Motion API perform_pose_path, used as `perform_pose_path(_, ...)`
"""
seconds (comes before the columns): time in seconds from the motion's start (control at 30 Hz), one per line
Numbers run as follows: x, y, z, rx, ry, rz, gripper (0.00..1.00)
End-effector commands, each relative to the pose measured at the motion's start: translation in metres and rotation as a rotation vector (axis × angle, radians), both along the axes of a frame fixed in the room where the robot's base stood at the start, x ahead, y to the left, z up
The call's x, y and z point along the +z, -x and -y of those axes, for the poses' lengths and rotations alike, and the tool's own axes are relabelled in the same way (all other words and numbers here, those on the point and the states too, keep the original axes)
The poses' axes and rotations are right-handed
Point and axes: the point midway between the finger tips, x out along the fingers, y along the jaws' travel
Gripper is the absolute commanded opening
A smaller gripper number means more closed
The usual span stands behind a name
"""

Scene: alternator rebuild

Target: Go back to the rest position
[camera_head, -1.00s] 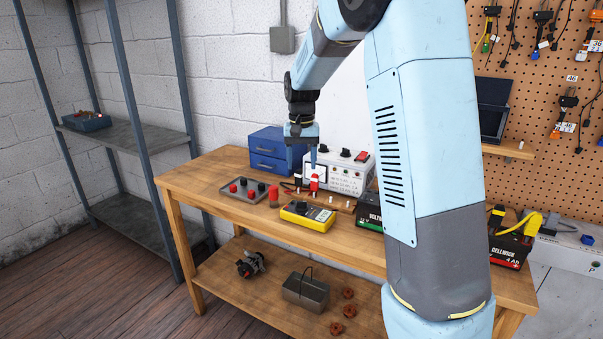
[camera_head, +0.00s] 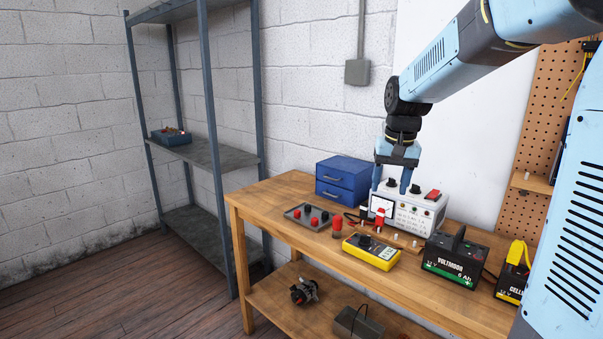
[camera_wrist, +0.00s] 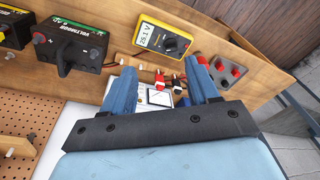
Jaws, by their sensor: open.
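My gripper (camera_head: 390,189) is open and empty, pointing down in front of the white test box (camera_head: 417,213) at the back of the workbench in the head view. In the wrist view my gripper (camera_wrist: 160,95) shows two blue fingers spread apart with nothing between them. Beyond them are the white meter box (camera_wrist: 155,95) and red and black plugs (camera_wrist: 166,82). My arm reaches in from the upper right of the head view.
The wooden workbench (camera_head: 265,195) holds a yellow multimeter (camera_head: 371,252), a grey terminal tray (camera_head: 312,216), blue drawers (camera_head: 343,179) and black batteries (camera_head: 455,259). An alternator (camera_head: 304,290) lies on the lower shelf. A grey metal rack (camera_head: 210,155) stands left. Floor at left is clear.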

Motion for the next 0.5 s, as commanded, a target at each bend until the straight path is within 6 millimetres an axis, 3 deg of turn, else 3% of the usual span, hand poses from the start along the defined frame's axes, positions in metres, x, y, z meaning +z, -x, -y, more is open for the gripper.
perform_pose_path(0.2,0.024,0.058,0.007,0.033,-0.002,0.083,0.6)
perform_pose_path(0.5,0.036,0.134,0.012,0.08,0.015,0.189,0.6)
